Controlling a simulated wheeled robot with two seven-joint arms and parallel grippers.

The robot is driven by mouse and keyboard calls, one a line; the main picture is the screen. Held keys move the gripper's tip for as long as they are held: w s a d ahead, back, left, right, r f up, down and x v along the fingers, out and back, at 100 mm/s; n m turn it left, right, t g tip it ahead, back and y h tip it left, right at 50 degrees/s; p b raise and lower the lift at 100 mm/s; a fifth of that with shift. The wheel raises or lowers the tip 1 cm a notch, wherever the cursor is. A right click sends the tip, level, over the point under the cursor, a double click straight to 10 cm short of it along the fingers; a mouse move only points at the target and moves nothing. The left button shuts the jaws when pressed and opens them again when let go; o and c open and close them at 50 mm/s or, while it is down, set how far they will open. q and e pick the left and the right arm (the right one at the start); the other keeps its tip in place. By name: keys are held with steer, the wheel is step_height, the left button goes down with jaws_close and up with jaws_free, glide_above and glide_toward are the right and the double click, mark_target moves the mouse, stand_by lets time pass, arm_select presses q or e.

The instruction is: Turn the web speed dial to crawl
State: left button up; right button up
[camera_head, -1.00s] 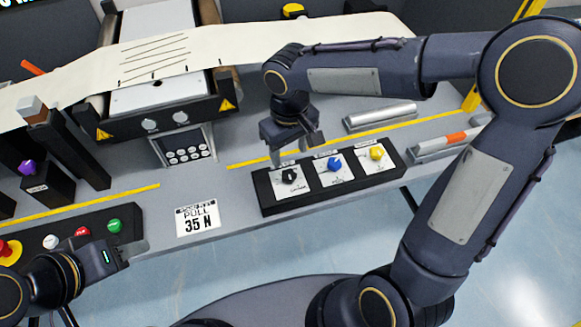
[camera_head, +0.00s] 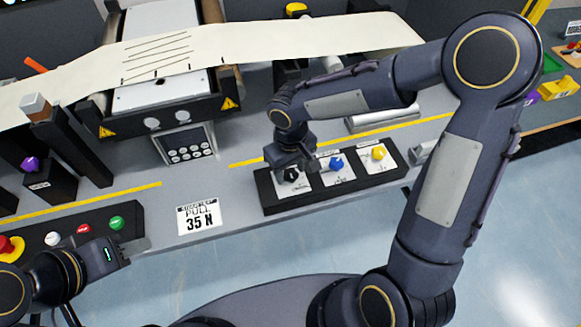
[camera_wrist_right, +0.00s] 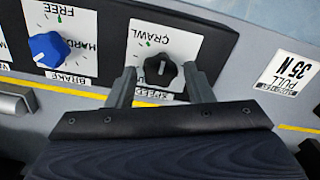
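The black web speed dial (camera_wrist_right: 161,70) sits on a white plate (camera_wrist_right: 178,42) lettered "CRAWL" and "SPEED", upside down in the right wrist view. A green mark shows near "CRAWL"; the dial's pale pointer line is small. My right gripper (camera_wrist_right: 162,82) is open, with a finger on each side of the dial and visible gaps between. In the head view the dial (camera_head: 291,176) is partly hidden below my right gripper (camera_head: 299,168). My left gripper (camera_head: 136,247) is at the lower left, by the left button panel; its finger gap is unclear.
The same black box (camera_head: 270,200) carries a blue brake dial (camera_head: 336,163) and a yellow dial (camera_head: 379,153). A "PULL 35 N" sign (camera_head: 199,217) lies left of it. A metal bar (camera_head: 382,117) lies behind. The left panel (camera_head: 93,213) has several buttons.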

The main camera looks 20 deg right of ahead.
steer(key=c, duration=0.7)
steer(key=shift+c, duration=0.2)
steer(key=shift+n, duration=0.3)
steer(key=n, duration=0.4)
steer(key=shift+r, duration=0.1)
steer(key=shift+n+p, duration=0.35)
steer(key=shift+n, duration=1.65)
steer(key=shift+w, duration=0.1)
steer(key=o, duration=1)
steer(key=shift+c, duration=0.2)
